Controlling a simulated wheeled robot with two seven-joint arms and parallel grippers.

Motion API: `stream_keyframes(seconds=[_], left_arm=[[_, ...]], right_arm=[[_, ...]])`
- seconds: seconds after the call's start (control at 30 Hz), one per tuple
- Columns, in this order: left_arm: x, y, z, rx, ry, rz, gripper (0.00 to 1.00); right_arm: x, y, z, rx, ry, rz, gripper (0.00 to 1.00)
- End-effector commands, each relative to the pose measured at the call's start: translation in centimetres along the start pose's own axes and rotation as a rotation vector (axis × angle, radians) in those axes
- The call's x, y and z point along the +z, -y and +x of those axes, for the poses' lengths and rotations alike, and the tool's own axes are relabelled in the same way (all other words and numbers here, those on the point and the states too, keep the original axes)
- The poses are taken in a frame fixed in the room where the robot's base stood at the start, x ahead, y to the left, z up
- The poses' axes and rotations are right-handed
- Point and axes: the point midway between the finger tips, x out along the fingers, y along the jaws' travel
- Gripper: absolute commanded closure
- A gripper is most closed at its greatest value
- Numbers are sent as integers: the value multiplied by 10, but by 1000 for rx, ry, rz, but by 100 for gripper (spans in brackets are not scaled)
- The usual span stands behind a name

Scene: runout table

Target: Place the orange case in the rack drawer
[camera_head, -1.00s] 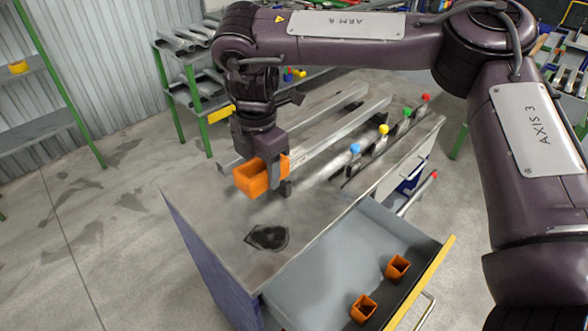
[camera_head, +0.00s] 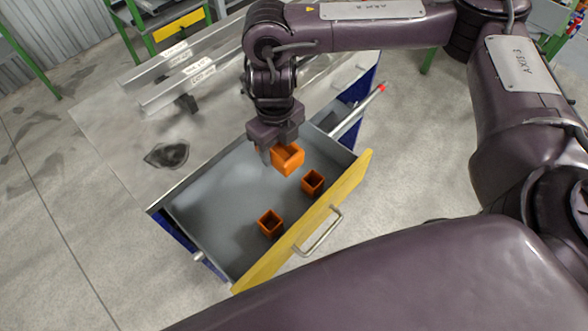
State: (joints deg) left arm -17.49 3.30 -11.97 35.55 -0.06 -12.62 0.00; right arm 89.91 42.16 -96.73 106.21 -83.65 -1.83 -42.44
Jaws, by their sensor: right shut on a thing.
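My right gripper (camera_head: 275,150) is shut on an orange case (camera_head: 289,160), an open-topped box. It holds the case over the far right part of the open rack drawer (camera_head: 205,195). The case looks to be above the drawer floor, but its exact height is hard to tell. The drawer has a grey inside and a yellow front with a metal handle. Two more orange cases stand inside near the front, one (camera_head: 313,182) just below the held case and one (camera_head: 270,223) further left. My left gripper is not in view.
The grey table top (camera_head: 115,125) carries metal rails (camera_head: 180,85) with white labels and a dark patch (camera_head: 167,155). A bar with a red tip (camera_head: 360,108) sticks out right of the drawer. The drawer's left and middle floor is free.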

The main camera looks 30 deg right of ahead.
Motion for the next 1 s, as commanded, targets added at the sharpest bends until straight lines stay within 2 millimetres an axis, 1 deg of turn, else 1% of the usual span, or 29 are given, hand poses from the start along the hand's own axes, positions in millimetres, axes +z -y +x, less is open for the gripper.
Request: stream_keyframes(seconds=[0.03,0.1,0.17,0.2,0.27,0.4,0.47,0.5,0.57,0.6,0.73,0.93,1.0], left_arm=[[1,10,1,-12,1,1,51],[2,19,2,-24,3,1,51],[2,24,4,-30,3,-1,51],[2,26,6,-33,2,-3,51],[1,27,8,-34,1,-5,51],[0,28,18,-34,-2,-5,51],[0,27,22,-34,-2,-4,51],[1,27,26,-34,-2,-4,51],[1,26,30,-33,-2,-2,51],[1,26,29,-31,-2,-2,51],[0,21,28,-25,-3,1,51],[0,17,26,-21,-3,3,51],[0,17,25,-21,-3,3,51]], right_arm=[[-2,0,4,1,1,-28,73],[-3,-1,10,2,2,-54,73],[-4,-1,20,2,0,-62,73],[-5,-1,28,3,-2,-64,73],[-6,-1,44,3,-3,-62,73],[-5,-2,82,4,-4,-61,73],[-5,-1,98,3,-4,-59,73],[-5,-1,110,4,-4,-59,73],[-5,-1,125,3,-3,-60,73],[-5,-1,131,2,-3,-59,73],[-4,0,152,-1,0,-61,73],[-3,0,167,0,1,-61,73],[-4,-1,177,0,0,-60,73]])
